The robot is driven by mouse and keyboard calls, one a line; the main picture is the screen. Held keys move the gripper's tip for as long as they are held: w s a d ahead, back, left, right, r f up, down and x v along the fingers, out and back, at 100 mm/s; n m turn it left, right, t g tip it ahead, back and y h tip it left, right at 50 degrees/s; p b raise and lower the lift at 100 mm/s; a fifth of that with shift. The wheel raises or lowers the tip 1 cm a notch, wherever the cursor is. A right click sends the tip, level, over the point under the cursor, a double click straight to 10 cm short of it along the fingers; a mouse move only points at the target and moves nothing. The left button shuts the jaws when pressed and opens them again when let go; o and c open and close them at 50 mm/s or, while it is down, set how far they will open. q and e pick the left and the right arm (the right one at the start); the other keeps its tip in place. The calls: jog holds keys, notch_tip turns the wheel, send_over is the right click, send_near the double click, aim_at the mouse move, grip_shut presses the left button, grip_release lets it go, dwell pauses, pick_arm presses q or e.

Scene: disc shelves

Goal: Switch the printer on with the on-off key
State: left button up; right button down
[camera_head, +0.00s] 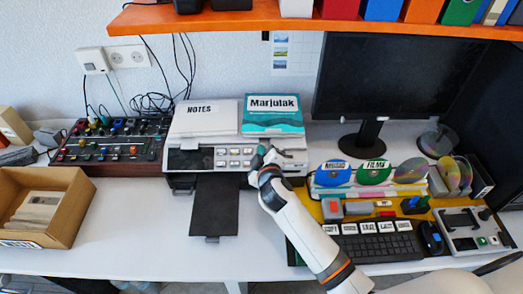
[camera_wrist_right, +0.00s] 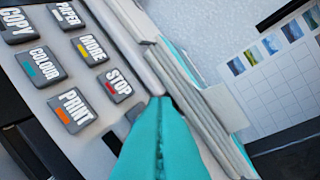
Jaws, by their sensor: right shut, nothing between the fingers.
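The printer (camera_head: 290,166) stands against the wall with a row of keys (camera_head: 234,151) on its sloping front panel. My right gripper (camera_head: 263,151) is shut and empty, at the right end of these keys. In the right wrist view, the gripper's teal fingers (camera_wrist_right: 160,105) point at the panel just right of the STOP key (camera_wrist_right: 118,85). I see no key marked on-off; the fingers cover part of the panel. I cannot tell whether they touch it. My left gripper is out of view.
A notes stack (camera_head: 200,118) and a teal book (camera_head: 272,115) lie on top of the printer. A black tray (camera_head: 215,205) sticks out in front. Discs (camera_head: 374,172) and a keyboard (camera_head: 376,247) are on the right. An orange shelf (camera_head: 250,22) hangs above.

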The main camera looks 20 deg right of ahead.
jog(key=shift+f, duration=0.1)
dwell(0.4)
jog(key=shift+w+f+b, duration=0.25)
jog(key=shift+f+b, duration=0.05)
jog(key=shift+w+d+f+b, duration=0.15)
jog(key=shift+w+f+b, duration=0.05)
jog(key=shift+f+b, duration=0.2)
dwell(0.6)
jog(key=shift+r, duration=0.1)
jog(key=shift+s+r+p, duration=0.45)
jog(key=shift+r+p, duration=0.3)
jog(key=shift+p, duration=0.2)
jog(key=r+p, duration=0.1)
jog(key=p, duration=0.1)
jog(key=s+r, duration=0.1)
jog(key=shift+s+a+r+p, duration=0.1)
jog(key=shift+a+r+p, duration=0.2)
jog(key=shift+a+p, duration=0.1)
jog(key=r+p, duration=0.1)
jog(key=s+r+p, duration=0.1)
jog(key=shift+s+a+r+p, duration=0.15)
jog(key=shift+s+r+p, duration=0.15)
jog(key=shift+p, duration=0.05)
